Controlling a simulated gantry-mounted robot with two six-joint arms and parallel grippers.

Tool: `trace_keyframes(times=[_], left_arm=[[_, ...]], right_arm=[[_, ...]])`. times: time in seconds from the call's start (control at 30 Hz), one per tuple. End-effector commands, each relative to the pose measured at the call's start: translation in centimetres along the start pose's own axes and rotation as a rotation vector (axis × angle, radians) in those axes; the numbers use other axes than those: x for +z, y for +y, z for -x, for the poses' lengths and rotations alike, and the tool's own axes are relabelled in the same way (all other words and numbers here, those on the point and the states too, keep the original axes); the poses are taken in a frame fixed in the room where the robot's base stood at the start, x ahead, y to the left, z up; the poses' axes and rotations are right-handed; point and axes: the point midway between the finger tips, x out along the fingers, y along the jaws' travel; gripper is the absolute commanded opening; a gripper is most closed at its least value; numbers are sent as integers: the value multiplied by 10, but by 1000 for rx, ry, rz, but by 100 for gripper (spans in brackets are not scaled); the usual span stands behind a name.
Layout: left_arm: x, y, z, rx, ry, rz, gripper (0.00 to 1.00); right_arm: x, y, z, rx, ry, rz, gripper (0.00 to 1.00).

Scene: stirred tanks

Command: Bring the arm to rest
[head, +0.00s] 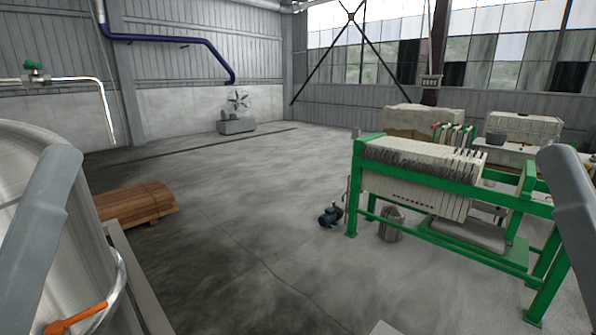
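My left arm shows as a grey link (40,235) at the left edge, in front of a large steel tank. My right arm shows as a grey link (578,200) at the right edge, in front of the green frame of a filter press. Neither gripper can be seen in the head view, so what they hold is hidden.
The steel tank (25,150) has an orange handle (75,320) low on it. A stack of wooden boards (135,203) lies beyond. The middle floor is clear.

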Motion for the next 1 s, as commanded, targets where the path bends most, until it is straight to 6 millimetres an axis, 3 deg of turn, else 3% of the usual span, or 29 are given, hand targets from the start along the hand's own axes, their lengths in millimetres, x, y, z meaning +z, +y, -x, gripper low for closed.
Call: trace_keyframes(times=[0.03,0.5,0.6,0.77,1.0], left_arm=[[-29,0,-32,0,-1,1,92],[-183,-1,-200,1,-2,4,92],[-207,-1,-226,1,-2,4,92],[-223,-1,-244,1,-2,4,92],[-217,-1,-237,2,-2,5,92]], right_arm=[[-29,0,-32,0,-1,0,50],[-183,1,-200,0,-2,0,50],[-207,1,-226,0,-2,0,50],[-223,1,-244,0,-2,0,50],[-217,1,-237,0,-3,0,50]])
